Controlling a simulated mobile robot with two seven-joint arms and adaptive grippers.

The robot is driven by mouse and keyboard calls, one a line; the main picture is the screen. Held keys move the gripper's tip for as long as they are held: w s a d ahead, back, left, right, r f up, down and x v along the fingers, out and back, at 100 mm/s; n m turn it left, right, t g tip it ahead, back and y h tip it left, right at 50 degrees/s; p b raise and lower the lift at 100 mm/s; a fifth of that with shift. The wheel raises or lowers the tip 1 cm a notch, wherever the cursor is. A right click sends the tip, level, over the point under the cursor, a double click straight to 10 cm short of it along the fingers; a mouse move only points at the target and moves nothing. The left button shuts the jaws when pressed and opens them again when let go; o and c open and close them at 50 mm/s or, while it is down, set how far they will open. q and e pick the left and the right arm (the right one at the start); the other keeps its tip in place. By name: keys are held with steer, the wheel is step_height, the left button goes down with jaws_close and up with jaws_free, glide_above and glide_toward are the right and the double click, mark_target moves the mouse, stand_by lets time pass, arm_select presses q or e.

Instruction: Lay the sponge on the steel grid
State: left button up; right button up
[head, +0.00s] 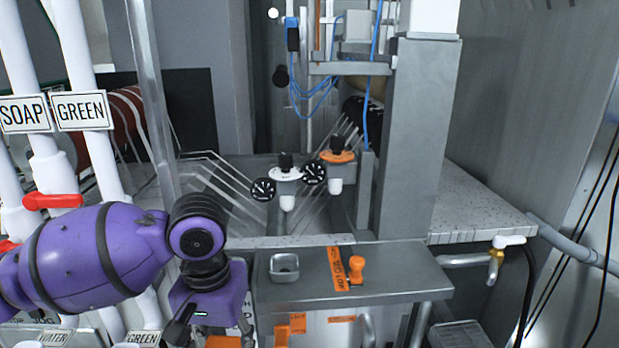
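I cannot make out a sponge in the head view. A grey grid-like piece (458,336), possibly the steel grid, shows at the bottom edge right of centre, below the steel shelf, and is partly cut off. My purple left arm comes in from the left and bends down in front of the machine. Its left gripper (182,328) shows only as dark parts at the bottom edge, left of the shelf. Its fingertips are not clear, so I cannot tell whether it is open or holds anything. My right gripper is not in view.
A steel shelf (400,283) carries a small metal dish (284,267) and an orange knobbed piece (357,268). Two pressure regulators (287,175) (338,160) hang above it. White pipes with a red valve handle (52,201) stand at left. A brass-fitted tap (496,262) projects at right.

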arm_select(q)
steer(key=shift+s+a+f, duration=0.15)
steer(key=shift+a+f, duration=0.1)
steer(key=shift+a, duration=0.25)
steer(key=shift+s+a+f, duration=0.15)
steer(key=shift+a+f, duration=0.1)
steer(key=shift+a, duration=0.25)
steer(key=shift+s+a+f+n, duration=0.25)
steer(key=shift+a+f+n, duration=0.05)
steer(key=shift+f, duration=0.1)
steer(key=shift+w+d, duration=0.1)
steer(key=shift+d, duration=0.1)
